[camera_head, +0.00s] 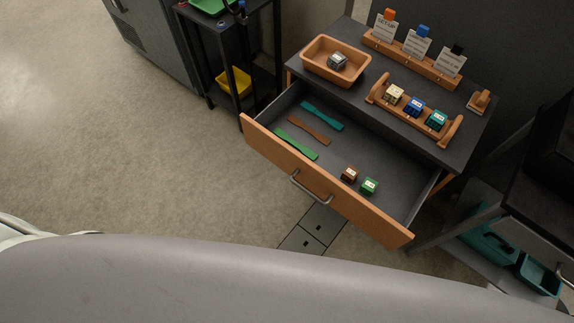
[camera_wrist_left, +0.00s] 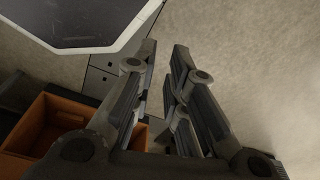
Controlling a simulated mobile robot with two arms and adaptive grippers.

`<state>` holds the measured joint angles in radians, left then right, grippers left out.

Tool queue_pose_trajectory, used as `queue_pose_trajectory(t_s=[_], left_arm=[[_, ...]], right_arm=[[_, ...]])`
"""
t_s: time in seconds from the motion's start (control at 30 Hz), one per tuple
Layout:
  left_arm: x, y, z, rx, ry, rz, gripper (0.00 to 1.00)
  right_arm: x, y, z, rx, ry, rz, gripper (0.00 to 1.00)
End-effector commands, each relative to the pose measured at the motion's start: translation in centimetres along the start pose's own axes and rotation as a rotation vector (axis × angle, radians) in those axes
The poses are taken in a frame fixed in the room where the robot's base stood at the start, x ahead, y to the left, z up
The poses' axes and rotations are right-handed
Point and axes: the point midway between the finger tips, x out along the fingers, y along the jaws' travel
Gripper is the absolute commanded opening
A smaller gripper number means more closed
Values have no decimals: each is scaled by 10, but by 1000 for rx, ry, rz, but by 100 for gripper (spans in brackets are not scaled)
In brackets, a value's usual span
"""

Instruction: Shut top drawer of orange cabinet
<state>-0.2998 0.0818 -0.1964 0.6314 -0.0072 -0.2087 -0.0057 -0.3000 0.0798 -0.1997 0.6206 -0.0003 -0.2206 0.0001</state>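The orange cabinet has a dark grey top (camera_head: 345,95). Its top drawer (camera_head: 340,195) is pulled far out, with an orange front panel and a curved grey metal handle (camera_head: 312,190). Inside the drawer lie teal, brown and green flat strips on the left and a brown and a green small block on the right. My left gripper (camera_wrist_left: 162,48) shows only in the left wrist view. Its fingers are apart, with floor visible between them and nothing held. It is not seen at the handle. My right gripper is not in view.
On the cabinet top stand an orange tray (camera_head: 322,76), a rack of small blocks (camera_head: 405,118) and a card holder (camera_head: 405,62). A black shelf (camera_head: 225,60) stands left, a dark table right. Floor before the drawer is open.

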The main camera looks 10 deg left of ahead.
Motion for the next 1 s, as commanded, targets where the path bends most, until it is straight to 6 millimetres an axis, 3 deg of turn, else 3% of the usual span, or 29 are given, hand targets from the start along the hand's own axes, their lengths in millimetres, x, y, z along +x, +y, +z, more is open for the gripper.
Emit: queue_pose_trajectory(t_s=[0.17, 0.27, 0.37, 0.5, 0.7, 0.83, 1.0], left_arm=[[30, -31, -58, 119, 176, -60, 0], [39, -57, -112, 245, 337, -126, 0], [36, -80, -166, 381, 498, -205, 0], [18, -103, -234, 582, 713, -333, 0], [-26, -117, -307, 889, 990, -545, 0], [-60, -113, -338, 1096, 1145, -694, 0], [-98, -99, -355, 1316, 1286, -853, 0]], right_arm=[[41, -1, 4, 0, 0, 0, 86], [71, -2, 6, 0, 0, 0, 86], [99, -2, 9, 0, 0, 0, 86], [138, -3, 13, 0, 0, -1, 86], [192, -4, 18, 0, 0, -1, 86], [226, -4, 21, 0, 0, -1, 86], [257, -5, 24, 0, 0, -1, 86]])
